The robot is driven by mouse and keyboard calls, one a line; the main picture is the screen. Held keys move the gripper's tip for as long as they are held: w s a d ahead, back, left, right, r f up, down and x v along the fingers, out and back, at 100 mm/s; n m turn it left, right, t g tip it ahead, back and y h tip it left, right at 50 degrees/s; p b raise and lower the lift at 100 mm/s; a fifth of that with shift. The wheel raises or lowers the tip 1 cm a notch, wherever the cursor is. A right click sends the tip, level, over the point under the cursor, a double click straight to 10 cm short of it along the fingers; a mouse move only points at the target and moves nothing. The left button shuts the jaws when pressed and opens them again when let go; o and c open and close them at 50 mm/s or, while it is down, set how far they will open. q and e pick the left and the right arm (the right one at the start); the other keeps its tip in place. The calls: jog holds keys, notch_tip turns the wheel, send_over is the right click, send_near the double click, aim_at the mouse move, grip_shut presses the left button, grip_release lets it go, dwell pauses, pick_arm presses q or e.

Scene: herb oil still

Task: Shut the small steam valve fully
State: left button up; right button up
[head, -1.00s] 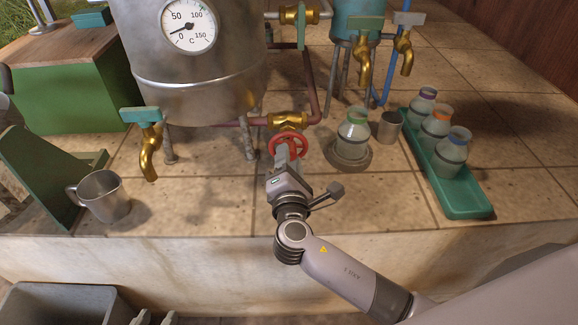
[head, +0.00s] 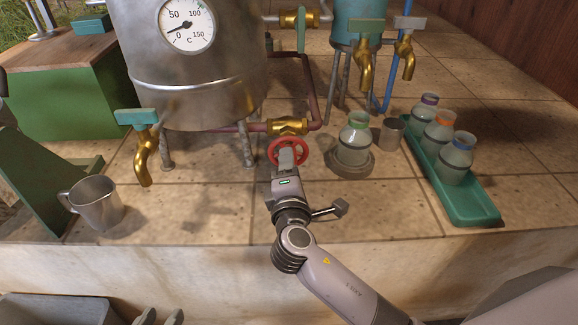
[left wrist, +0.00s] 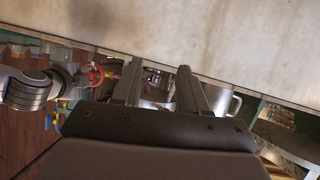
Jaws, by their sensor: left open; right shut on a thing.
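The small steam valve has a red handwheel (head: 301,151) on a brass body (head: 288,127) in the pipe right of the steel still. My right gripper (head: 287,160) is shut on the handwheel's near side, its fingers covering part of the wheel. The wheel's degree of turning cannot be read. The red handwheel also shows small in the left wrist view (left wrist: 97,73), beside my right arm. My left gripper (head: 160,317) shows only its tips at the bottom edge of the head view. It is open and empty in the left wrist view (left wrist: 160,70).
A steel still (head: 190,85) with a dial stands behind. A green tray (head: 470,208) holds several bottles.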

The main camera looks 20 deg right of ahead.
jog(key=o, duration=1)
jog(key=shift+o, duration=0.2)
jog(key=shift+s, duration=0.1)
jog(key=shift+p+v, duration=0.55)
jog(key=shift+v, duration=3)
